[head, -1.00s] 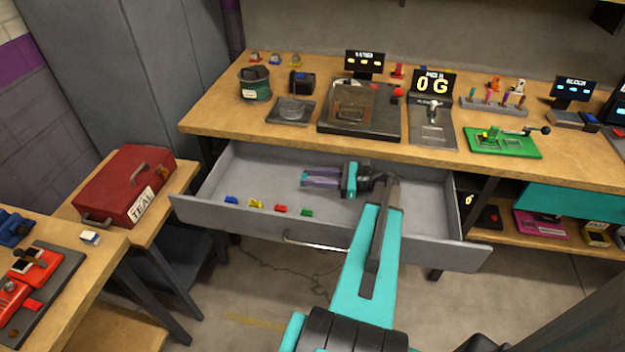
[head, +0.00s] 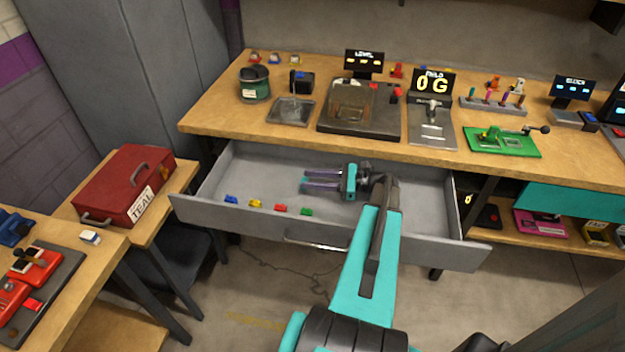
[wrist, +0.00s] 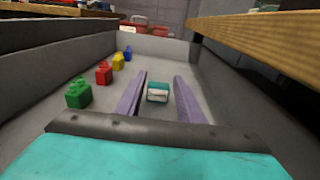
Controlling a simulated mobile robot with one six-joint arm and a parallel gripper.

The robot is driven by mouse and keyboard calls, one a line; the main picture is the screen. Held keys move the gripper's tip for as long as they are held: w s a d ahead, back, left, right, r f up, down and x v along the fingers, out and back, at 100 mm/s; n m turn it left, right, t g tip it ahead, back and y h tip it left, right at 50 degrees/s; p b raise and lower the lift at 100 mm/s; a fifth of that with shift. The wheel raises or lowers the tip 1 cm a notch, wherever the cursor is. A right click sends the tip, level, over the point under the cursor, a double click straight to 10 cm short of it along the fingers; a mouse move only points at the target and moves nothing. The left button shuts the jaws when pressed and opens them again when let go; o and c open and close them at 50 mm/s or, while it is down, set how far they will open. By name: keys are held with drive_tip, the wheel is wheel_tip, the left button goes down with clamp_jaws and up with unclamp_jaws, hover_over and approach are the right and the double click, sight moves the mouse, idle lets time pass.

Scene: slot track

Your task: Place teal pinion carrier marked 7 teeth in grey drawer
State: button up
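The teal pinion carrier (wrist: 158,92) sits between my gripper's fingertips in the wrist view, with a pale label on its near face. A gap shows between it and the right finger. Its marking is too small to read. In the head view a small teal part of the carrier (head: 304,185) shows by the fingertips, low inside the grey drawer (head: 225,218). The drawer is pulled out under the bench. My gripper (head: 320,181) reaches into it from the right, its two purple fingers apart. The carrier appears to rest on the drawer floor.
Blue (head: 231,199), yellow (head: 255,203), red (head: 280,208) and green (head: 306,212) carriers stand in a row along the drawer's front. The bench edge (head: 300,147) overhangs the drawer's back. A red case (head: 125,185) labelled TEAL stands at the left. The drawer's right part is free.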

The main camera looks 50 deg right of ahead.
drive_tip(key=shift+o, duration=1.1)
drive_tip(key=shift+r, duration=0.65)
drive_tip(key=p+v, duration=0.3)
drive_tip(key=v, duration=0.9)
drive_tip(key=shift+f+p, duration=0.1)
drive_tip(key=shift+p, duration=0.3)
